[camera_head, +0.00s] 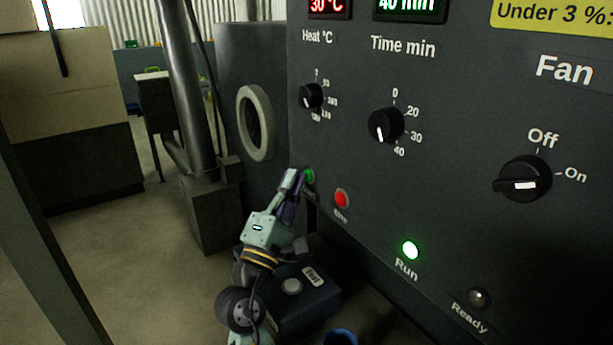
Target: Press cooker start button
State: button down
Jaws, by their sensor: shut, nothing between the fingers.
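The cooker's dark control panel (450,90) fills the right of the view. A green button (309,176) sits at the panel's lower left edge, its label mostly hidden behind my gripper. My gripper (297,178) is shut and empty, pointing up at the green button, with its tips touching it or very close; I cannot tell which. A red button (342,198) is just right of it. The green Run lamp (410,250) is lit, and the Ready lamp (479,297) is dark.
Heat (311,96), Time (386,125) and Fan (524,181) knobs stick out from the panel; Fan points to On. Displays read 30 °C and 40 min. A metal pipe (184,80) and a round ring (254,123) stand left of my gripper. Open floor (130,240) lies further left.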

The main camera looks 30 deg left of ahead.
jog(key=shift+s+a, duration=0.3)
jog(key=shift+s, duration=0.2)
jog(key=shift+s+a+b, duration=0.15)
jog(key=shift+s+a, duration=0.25)
jog(key=shift+s, duration=0.3)
jog(key=shift+s+a+b, duration=0.15)
jog(key=shift+s+a, duration=0.3)
jog(key=shift+s, duration=0.3)
jog(key=shift+s+a+b, duration=0.15)
jog(key=shift+s+a, duration=0.25)
jog(key=shift+s, duration=0.3)
